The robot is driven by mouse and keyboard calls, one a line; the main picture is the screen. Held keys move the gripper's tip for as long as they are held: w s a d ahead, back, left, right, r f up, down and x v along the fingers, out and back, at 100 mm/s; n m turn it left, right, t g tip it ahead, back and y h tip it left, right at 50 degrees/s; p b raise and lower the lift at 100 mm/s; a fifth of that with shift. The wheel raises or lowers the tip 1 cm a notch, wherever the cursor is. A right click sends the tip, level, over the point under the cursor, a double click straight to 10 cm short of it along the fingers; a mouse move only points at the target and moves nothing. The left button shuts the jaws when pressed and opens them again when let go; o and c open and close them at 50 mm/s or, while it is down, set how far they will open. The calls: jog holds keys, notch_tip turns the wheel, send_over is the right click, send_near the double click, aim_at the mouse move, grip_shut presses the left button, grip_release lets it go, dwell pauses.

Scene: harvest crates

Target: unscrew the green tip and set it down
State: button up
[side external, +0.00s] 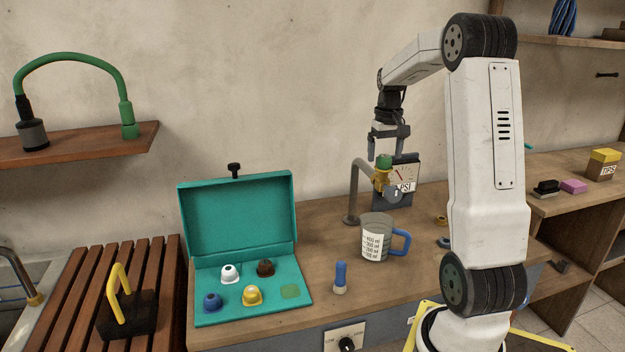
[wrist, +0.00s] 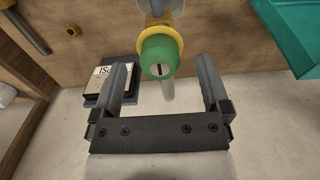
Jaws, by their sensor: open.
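The green tip (side external: 385,161) sits on top of a yellow fitting (side external: 381,179) at the end of a bent metal pipe (side external: 354,190). My gripper (side external: 386,150) is open and empty just above the tip. In the wrist view the two fingers of my gripper (wrist: 162,75) stand apart, one on each side of the tip, with gaps.
A teal case (side external: 188,235) lies open at left, holding white, brown, blue and yellow tips and a green square mark (side external: 290,292). A measuring cup (side external: 375,238), a blue-handled tool (side external: 340,277) and a gauge (side external: 403,172) stand near the pipe. The front middle of the bench is fairly clear.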

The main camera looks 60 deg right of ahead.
jog(key=shift+f, duration=0.85)
grip_shut()
jog(key=shift+n, duration=0.3)
jog(key=shift+n, duration=0.6)
jog(key=shift+n, duration=0.8)
